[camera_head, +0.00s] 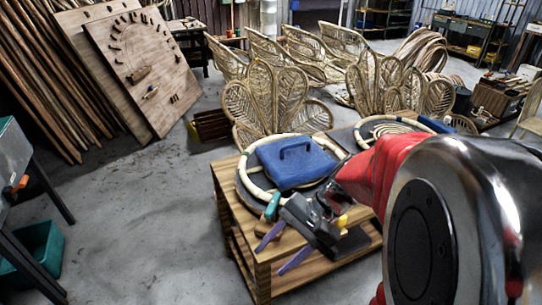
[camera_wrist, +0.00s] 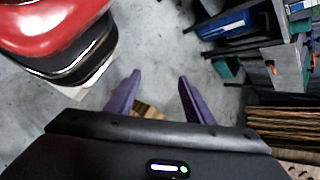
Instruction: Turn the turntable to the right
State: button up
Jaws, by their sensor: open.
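A round dark turntable (camera_head: 256,186) seems to lie on the wooden workbench (camera_head: 263,272), ringed by a pale rattan hoop (camera_head: 243,172). A blue block with a handle (camera_head: 293,163) sits over it and hides much of it. My gripper (camera_head: 272,260) is at the bench's front edge, nearer the camera than the hoop. Its two purple fingers point down and left, apart and empty. They also show spread in the wrist view (camera_wrist: 160,77), with floor between and beyond them. The turntable cannot be made out in the wrist view.
A teal-handled tool (camera_head: 272,206) lies at the hoop's front edge, close to my gripper. A second rattan hoop (camera_head: 366,134) lies at the bench's far right. Woven rattan chairs (camera_head: 268,95) stand behind the bench.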

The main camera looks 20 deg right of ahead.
jog(key=w+d+f+m+t+y, duration=0.2)
jog(key=w+d+f+m+t, duration=0.15)
jog(key=d+m, duration=0.3)
jog(key=w+d+f+m+t+y, duration=0.2)
jog(key=d+f+m+t, duration=0.1)
jog(key=d+m+t, duration=0.4)
jog(key=s+d+f+m+t+h, duration=0.2)
jog(key=d+f+m+t+h, duration=0.1)
jog(key=d, duration=0.5)
jog(key=s+d+f+m+t+h, duration=0.1)
jog(key=d+f+m+t+h, duration=0.2)
jog(key=d+m, duration=0.4)
jog(key=shift+s+d+f+h, duration=0.4)
jog(key=shift+d+f+h, duration=0.5)
jog(key=shift+d, duration=0.15)
jog(key=shift+w, duration=0.1)
jog(key=shift+w+a, duration=0.4)
jog(key=shift+w, duration=1.85)
jog(key=shift+w+a, duration=0.45)
jog(key=shift+w, duration=1.8)
jog(key=shift+w+a, duration=0.4)
jog(key=shift+w, duration=1.85)
grip_shut()
jog(key=shift+a, duration=0.15)
